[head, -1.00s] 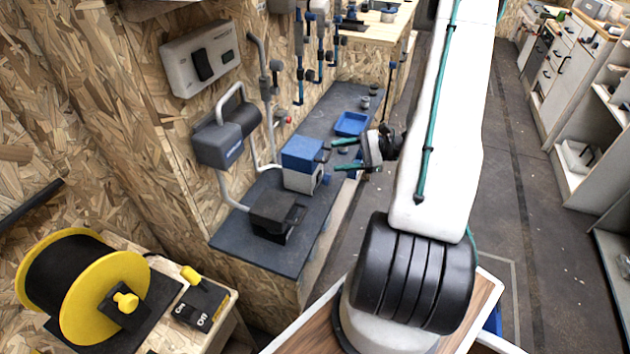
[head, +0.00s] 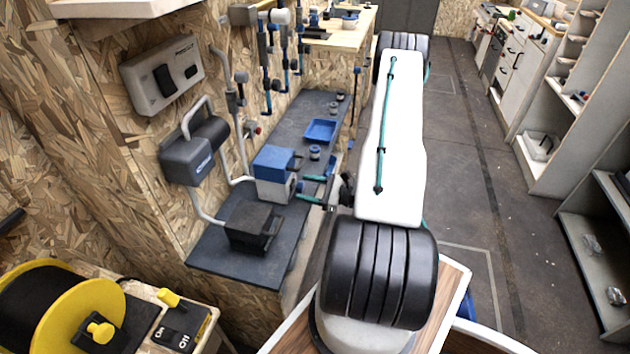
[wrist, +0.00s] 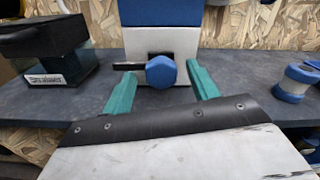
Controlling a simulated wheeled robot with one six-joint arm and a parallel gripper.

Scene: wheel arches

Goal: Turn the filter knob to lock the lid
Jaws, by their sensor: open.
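The filter is a white box with a blue lid (head: 273,162) standing on the dark counter. In the wrist view its white front (wrist: 185,35) faces me. A blue faceted knob (wrist: 161,72) sticks out of that front, over a dark slot, with a dark bar to its left. My gripper (wrist: 158,82) is open, its two green fingers on either side of the knob, with gaps left and right. In the head view my gripper (head: 308,188) reaches toward the filter's right side; the knob is not clear there.
A black box (head: 252,222) stands on the counter (head: 215,243) nearer than the filter; it also shows at the left of the wrist view (wrist: 45,48). A blue tray (head: 320,130) lies beyond the filter. A blue and white round piece (wrist: 297,82) stands to the right in the wrist view.

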